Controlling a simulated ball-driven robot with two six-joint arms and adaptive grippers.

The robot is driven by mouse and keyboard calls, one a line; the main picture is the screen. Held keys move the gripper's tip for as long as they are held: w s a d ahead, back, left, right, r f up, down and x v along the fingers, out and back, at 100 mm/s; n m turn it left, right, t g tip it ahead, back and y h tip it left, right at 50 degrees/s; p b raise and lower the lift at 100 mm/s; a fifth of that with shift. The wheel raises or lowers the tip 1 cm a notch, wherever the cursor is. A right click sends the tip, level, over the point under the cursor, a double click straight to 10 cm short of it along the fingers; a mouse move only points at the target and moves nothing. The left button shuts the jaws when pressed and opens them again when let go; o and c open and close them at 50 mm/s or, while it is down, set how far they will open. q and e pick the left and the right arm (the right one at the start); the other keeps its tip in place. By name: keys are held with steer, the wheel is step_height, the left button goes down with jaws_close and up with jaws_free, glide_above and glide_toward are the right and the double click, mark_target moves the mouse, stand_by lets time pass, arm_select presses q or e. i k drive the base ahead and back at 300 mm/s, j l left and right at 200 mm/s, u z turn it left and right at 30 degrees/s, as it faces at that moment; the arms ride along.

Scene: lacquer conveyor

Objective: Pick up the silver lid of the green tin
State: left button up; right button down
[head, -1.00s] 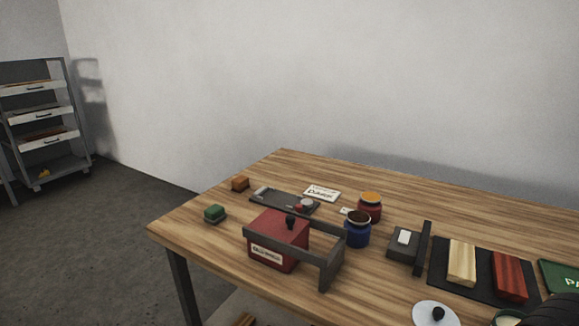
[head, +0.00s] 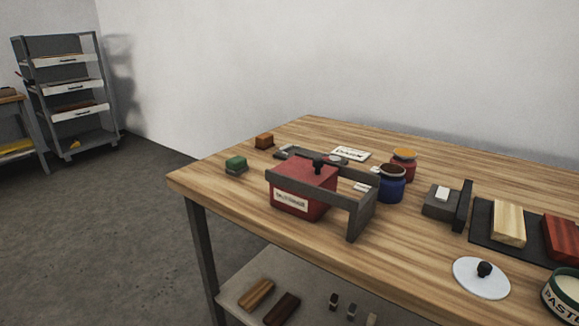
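A round silver-white lid (head: 467,276) with a black knob lies flat on the wooden table near its front edge, at the lower right. The lid and the tin are apart. Neither of my grippers shows in the head view.
A red box (head: 289,200) in a grey frame stands left on the wooden table (head: 420,249). Behind it are a blue jar (head: 391,189) and a red jar (head: 409,172). A dark mat (head: 484,240) holds wood samples. A lower shelf (head: 236,298) holds small blocks.

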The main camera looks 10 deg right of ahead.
mark_target(481, 277)
steer(key=z, duration=2)
